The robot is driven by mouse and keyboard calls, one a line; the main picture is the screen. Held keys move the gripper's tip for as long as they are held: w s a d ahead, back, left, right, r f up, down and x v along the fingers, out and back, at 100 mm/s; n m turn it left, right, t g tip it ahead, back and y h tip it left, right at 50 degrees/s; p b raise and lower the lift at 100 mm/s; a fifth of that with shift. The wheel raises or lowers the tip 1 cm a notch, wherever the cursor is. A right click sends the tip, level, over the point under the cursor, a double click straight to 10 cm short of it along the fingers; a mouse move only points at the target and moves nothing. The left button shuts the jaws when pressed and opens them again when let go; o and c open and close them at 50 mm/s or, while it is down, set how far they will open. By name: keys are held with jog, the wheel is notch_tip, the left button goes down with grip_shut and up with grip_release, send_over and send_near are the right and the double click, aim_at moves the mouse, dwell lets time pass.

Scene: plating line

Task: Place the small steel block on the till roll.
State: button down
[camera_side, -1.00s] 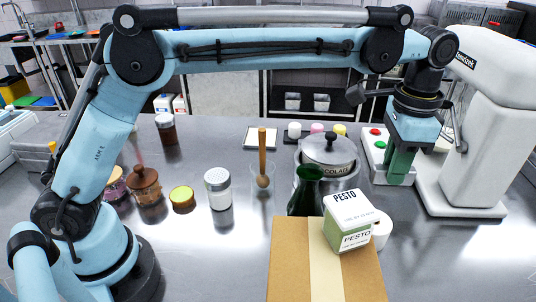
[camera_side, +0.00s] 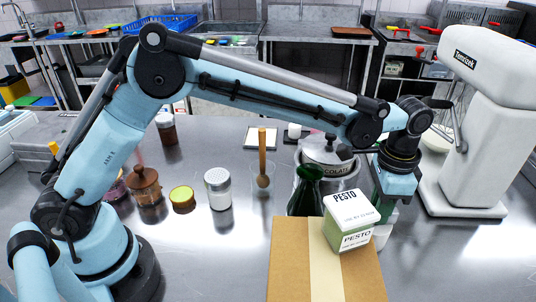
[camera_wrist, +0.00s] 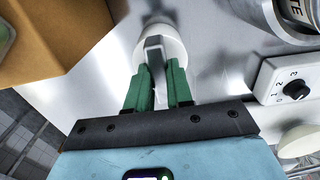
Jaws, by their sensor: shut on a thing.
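The till roll (camera_wrist: 172,38) is a white roll standing at the top middle of the wrist view. In the side view the till roll (camera_side: 383,235) shows only in part, behind the pesto tub. My gripper (camera_wrist: 158,75) has green fingers shut on the small steel block (camera_wrist: 154,52), a narrow grey bar. The block's far end overlaps the roll in the wrist view; I cannot tell whether they touch. In the side view my gripper (camera_side: 384,208) is just above and behind the tub, and the block cannot be made out.
A pesto tub (camera_side: 350,222) stands on a cardboard box (camera_side: 292,265) close to the left of my gripper. A dark green bottle (camera_side: 305,190) and a steel pot (camera_side: 330,155) stand behind it. A panel with a dial (camera_wrist: 285,80) is at right in the wrist view.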

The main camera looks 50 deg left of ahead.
jog(key=shift+f, duration=0.15)
jog(key=c, duration=1)
grip_release()
notch_tip(320, 180, up, 12)
jog(key=s+a+r+n+t, duration=0.1)
jog(key=a+r+n, duration=0.15)
jog(key=a, duration=0.45)
jog(key=s+a+f+n+t, duration=0.2)
jog(key=s+a, duration=0.3)
jog(key=s+a+f+n+t, duration=0.2)
jog(key=s+a+f, duration=0.1)
jog(key=a, duration=0.3)
jog(key=s+a+f+n+t, duration=0.2)
jog(key=s+a, duration=0.4)
jog(key=shift+s+f+n, duration=0.15)
jog(key=shift+s+n, duration=0.1)
jog(key=shift+s, duration=0.05)
